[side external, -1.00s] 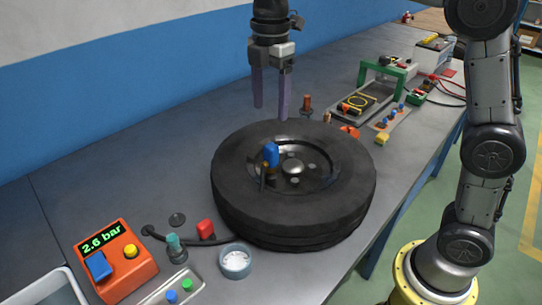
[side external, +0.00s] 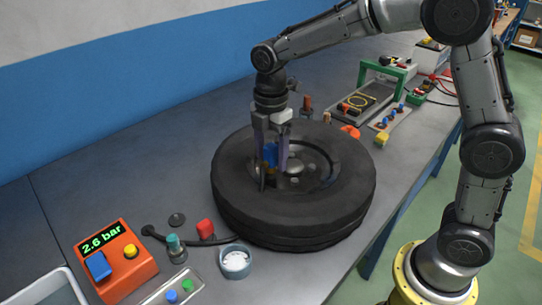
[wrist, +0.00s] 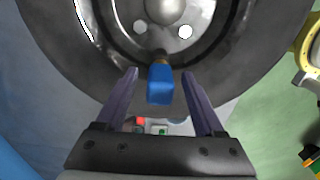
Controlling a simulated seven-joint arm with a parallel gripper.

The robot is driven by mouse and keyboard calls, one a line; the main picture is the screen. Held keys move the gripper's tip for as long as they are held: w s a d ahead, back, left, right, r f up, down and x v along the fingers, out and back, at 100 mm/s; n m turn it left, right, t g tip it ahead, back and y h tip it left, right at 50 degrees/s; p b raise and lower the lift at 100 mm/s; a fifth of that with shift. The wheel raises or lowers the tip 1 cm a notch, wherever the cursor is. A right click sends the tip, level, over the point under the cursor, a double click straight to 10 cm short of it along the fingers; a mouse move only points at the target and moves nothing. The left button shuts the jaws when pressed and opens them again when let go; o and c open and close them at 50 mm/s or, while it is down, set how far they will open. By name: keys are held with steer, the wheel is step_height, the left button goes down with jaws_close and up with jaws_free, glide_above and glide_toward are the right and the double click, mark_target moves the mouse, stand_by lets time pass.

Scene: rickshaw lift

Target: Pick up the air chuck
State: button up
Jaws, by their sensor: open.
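The air chuck (side external: 270,154) has a blue body and stands on the wheel near its hub. In the wrist view the blue chuck (wrist: 160,86) shows between the two fingers, with a brass-coloured end towards the hub. My gripper (side external: 272,168) is lowered over it, with purple-grey fingers on either side. In the wrist view my gripper (wrist: 158,75) is open, with a gap between the chuck and each finger. The wheel with its black tyre (side external: 240,190) lies flat on the bench. The fingers partly hide the chuck in the side view.
An orange gauge box (side external: 122,262) reading 2.6 bar stands at the front left with a hose. A red block (side external: 206,229), a round dish (side external: 235,262) and a tray are near the tyre. A green-framed rig (side external: 385,72) stands at the back right.

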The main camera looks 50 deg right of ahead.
steer(key=shift+f, duration=0.6)
jaws_close()
steer(key=shift+r, duration=0.15)
steer(key=shift+r, duration=0.6)
steer(key=s+d+r, duration=0.2)
steer(key=s+r, duration=0.9)
steer(key=s, duration=0.2)
steer(key=shift+s+d+r, duration=0.25)
steer(key=shift+s+r, duration=0.05)
steer(key=shift+s, duration=0.1)
